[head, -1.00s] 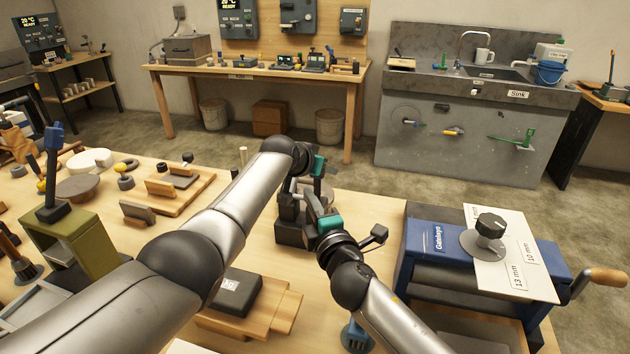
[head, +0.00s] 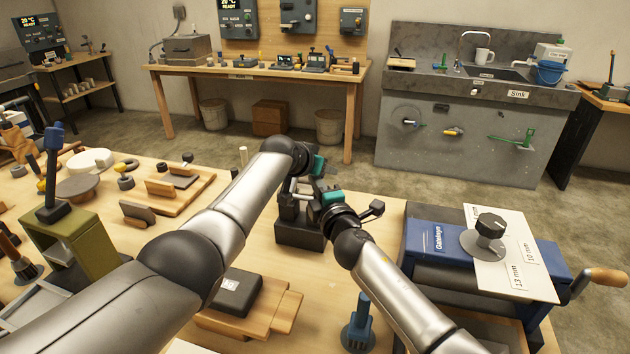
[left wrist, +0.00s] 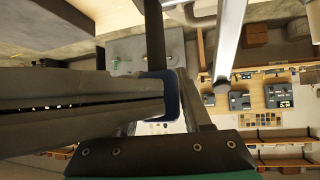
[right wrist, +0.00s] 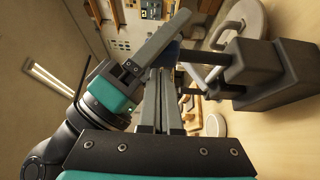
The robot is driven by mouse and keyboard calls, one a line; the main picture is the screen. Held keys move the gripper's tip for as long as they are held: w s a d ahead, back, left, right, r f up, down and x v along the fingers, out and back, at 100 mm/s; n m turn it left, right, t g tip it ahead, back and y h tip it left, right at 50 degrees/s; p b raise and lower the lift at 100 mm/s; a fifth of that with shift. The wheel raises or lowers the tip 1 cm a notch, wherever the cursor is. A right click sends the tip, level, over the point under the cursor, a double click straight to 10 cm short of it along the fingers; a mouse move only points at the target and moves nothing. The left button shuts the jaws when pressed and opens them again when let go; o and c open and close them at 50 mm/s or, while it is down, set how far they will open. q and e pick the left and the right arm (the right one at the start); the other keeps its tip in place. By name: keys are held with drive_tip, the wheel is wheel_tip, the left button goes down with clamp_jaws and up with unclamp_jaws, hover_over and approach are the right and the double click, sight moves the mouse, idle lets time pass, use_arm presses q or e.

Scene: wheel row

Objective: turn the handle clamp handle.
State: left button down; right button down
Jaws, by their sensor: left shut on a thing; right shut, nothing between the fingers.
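The handle clamp (head: 300,237) stands on the bench at the middle of the head view, a dark block with upright posts. It also shows at the right of the right wrist view (right wrist: 285,78). My left gripper (head: 300,186) is over the clamp, shut on its handle. The handle's blue part (left wrist: 172,97) shows at the fingertips in the left wrist view, and a bit of blue shows in the right wrist view (right wrist: 168,54). My right gripper (right wrist: 165,80) is shut and empty, close beside the clamp and left gripper. Arms and fingers hide much of the handle.
A blue machine (head: 425,238) with a plate and dark knob stands to the right. A dark box (head: 235,290) on wooden boards and a blue stand (head: 357,325) are in front. A green block (head: 80,240) with an upright lever is at the left.

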use_arm(q)
drive_tip(key=shift+f, duration=0.1)
drive_tip(key=shift+s+d, duration=0.1)
drive_tip(key=shift+d, duration=0.05)
use_arm(e)
drive_tip(key=shift+w+d+r, duration=0.25)
drive_tip(key=shift+w+d, duration=0.15)
drive_tip(key=shift+w, duration=0.35)
use_arm(q)
drive_tip(key=shift+c, duration=1.7)
unclamp_jaws()
use_arm(e)
drive_tip(key=shift+a, duration=0.15)
drive_tip(key=shift+s+a, duration=0.1)
use_arm(q)
drive_tip(key=shift+a, duration=0.25)
